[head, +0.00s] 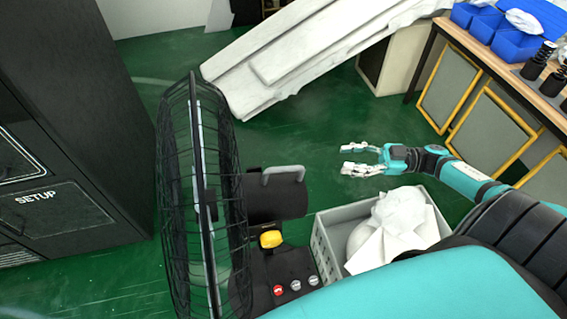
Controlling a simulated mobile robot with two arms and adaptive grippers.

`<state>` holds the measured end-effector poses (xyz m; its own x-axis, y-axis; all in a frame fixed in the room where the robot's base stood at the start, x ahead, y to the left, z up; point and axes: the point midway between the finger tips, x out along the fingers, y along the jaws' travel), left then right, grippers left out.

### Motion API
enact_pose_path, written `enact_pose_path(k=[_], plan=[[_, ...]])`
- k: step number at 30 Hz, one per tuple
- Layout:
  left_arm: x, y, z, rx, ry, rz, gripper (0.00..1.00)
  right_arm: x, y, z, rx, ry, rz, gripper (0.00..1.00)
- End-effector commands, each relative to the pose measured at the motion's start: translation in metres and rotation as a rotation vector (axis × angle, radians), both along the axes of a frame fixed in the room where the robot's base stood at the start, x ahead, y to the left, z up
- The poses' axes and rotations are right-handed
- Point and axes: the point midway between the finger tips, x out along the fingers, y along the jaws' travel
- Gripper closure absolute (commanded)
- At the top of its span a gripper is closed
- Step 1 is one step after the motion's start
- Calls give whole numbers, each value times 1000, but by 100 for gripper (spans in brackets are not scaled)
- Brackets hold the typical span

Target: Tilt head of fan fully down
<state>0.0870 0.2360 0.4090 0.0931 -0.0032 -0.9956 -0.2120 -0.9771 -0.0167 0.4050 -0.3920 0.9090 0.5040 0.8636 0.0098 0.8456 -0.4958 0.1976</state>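The fan's round wire head (205,200) stands upright at the left middle of the head view, seen nearly edge-on. Behind it are its dark motor housing (275,195) with a grey handle (284,172), a yellow knob (271,239) and a dark base panel with small red and grey buttons (295,285). My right gripper (350,159) is open and empty, to the right of the fan and apart from it, its fingers pointing left toward the handle. My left gripper is not in view.
A grey crate (328,250) holding crumpled white material (393,225) sits right of the fan, below my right arm. A black machine marked SETUP (70,150) stands left. A wooden workbench (490,62) with blue bins (515,42) is at right. Green floor is open beyond the fan.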

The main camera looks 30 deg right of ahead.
Motion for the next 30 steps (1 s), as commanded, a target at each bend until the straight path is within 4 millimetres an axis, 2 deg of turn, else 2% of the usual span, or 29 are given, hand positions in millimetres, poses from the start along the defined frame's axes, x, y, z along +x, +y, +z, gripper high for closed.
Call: enact_pose_path(k=[1, 3, 6, 11, 14, 24, 30], plan=[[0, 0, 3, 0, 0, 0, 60, -8, 5, 19, -5, 0, 84, 64], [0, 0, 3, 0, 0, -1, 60, -17, 10, 34, -7, 4, 167, 64], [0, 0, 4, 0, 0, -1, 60, -24, 14, 44, -8, 11, 225, 64], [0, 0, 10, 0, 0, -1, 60, -21, 29, 46, -3, 12, 236, 64], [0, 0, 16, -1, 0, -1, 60, -16, 46, 48, -3, 10, 234, 64], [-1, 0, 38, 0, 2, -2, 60, 7, 118, 49, -1, 8, 232, 64], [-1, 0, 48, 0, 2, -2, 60, 18, 154, 48, -3, 8, 230, 64]])
